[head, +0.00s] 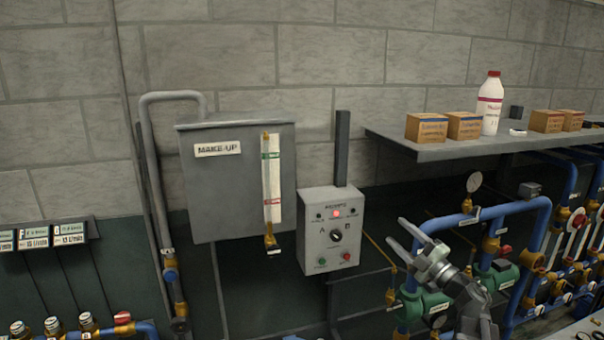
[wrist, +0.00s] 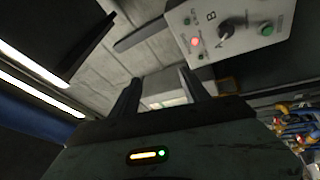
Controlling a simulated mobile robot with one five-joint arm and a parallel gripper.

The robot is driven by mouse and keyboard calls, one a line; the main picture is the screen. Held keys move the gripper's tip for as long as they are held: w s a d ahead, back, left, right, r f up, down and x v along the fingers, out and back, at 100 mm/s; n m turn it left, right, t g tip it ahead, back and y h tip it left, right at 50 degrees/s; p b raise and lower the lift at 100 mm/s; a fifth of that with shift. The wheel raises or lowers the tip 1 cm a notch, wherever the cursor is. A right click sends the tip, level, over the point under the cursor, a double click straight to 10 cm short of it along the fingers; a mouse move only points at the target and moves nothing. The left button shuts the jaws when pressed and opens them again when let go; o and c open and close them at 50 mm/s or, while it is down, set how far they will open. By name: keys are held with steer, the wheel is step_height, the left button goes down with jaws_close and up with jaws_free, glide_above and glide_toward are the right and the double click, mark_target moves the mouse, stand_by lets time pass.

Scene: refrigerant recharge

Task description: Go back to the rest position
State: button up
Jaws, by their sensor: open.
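My gripper (head: 407,234) is in the head view at the lower right, raised in front of the blue pipes. Its two fingers are spread apart with nothing between them. The grey control box (head: 331,230) hangs on the wall to its left, with a lit red light, a black selector knob (head: 336,235) and small green and red buttons below. In the wrist view the gripper's fingers (wrist: 163,97) show as two dark bars, apart and empty. The control box (wrist: 231,27) is beyond them at the upper right, turned over, and is not touched.
A grey MAKE-UP tank (head: 215,190) with a sight gauge (head: 271,180) is on the wall at left. A shelf (head: 440,151) with boxes and a white bottle (head: 490,105) is above right. Blue pipes (head: 480,213), green pumps and gauges crowd the lower right.

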steer(key=w+a+f+m+t+h+b, duration=0.2)
steer(key=w+a+f+m+h, duration=0.55)
steer(key=m+h, duration=0.5)
step_height(320, 180, down, 10)
steer(key=a+m+g+h+b, duration=0.1)
steer(key=a+m+g+h, duration=0.1)
steer(key=m+g, duration=0.4)
steer(key=s+a+f+m+g+y, duration=0.1)
steer(key=s+a+f+m+g, duration=0.15)
steer(key=s+f+g, duration=0.6)
steer(key=s+a+f+g+y, duration=0.1)
steer(key=s+f+g, duration=0.1)
steer(key=s+f, duration=0.2)
steer(key=s+a+f+g+y, duration=0.1)
steer(key=s+f+g, duration=0.2)
steer(key=s, duration=0.8)
steer(key=shift+s+a+f+m, duration=0.25)
steer(key=shift+s+f+m, duration=0.05)
steer(key=shift+f, duration=0.45)
steer(key=shift+g, duration=0.25)
